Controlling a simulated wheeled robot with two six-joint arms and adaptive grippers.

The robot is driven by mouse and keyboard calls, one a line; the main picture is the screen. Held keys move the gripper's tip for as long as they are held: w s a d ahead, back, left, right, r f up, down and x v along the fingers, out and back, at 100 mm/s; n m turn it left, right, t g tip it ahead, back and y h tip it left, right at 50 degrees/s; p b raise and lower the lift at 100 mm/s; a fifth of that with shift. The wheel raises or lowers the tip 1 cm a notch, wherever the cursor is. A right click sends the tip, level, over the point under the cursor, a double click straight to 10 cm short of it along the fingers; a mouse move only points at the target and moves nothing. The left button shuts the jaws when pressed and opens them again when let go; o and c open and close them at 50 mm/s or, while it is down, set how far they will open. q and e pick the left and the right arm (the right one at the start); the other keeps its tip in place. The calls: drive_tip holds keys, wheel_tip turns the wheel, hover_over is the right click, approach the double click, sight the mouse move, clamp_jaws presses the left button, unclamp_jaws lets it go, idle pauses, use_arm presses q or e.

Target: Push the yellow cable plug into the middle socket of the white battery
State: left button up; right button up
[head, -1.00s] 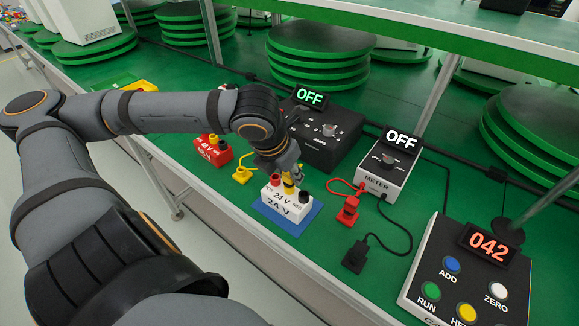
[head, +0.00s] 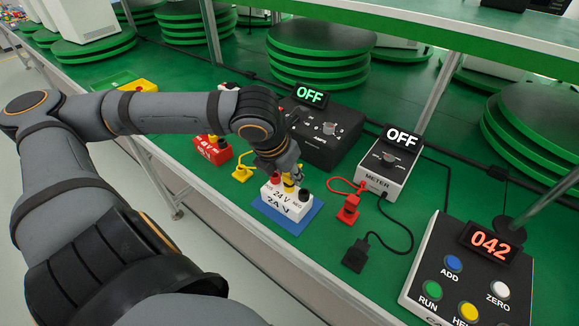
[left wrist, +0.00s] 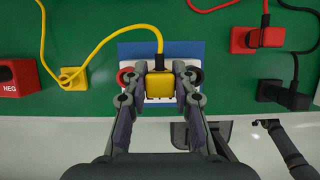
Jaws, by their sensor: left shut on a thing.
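The white battery (head: 280,206), marked 24 V, stands on a blue mat (head: 302,222). It has a red post (head: 275,180) and a black post (head: 304,194) on top. My left gripper (left wrist: 160,86) is shut on the yellow cable plug (left wrist: 160,80), one finger on each side. In the head view the yellow plug (head: 289,187) is over the battery's top between the two posts, at the middle. The fingers partly hide it, and I cannot tell how deep it sits.
The cable's other yellow end (head: 242,173) lies left of the battery, near a red battery (head: 209,150). A red plug (head: 348,209), a black plug (head: 356,256) and the meter (head: 388,172) are on the right. A black box (head: 325,137) reading OFF stands behind.

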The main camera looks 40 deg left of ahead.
idle(0.4)
use_arm(q)
drive_tip(key=o, duration=1.1)
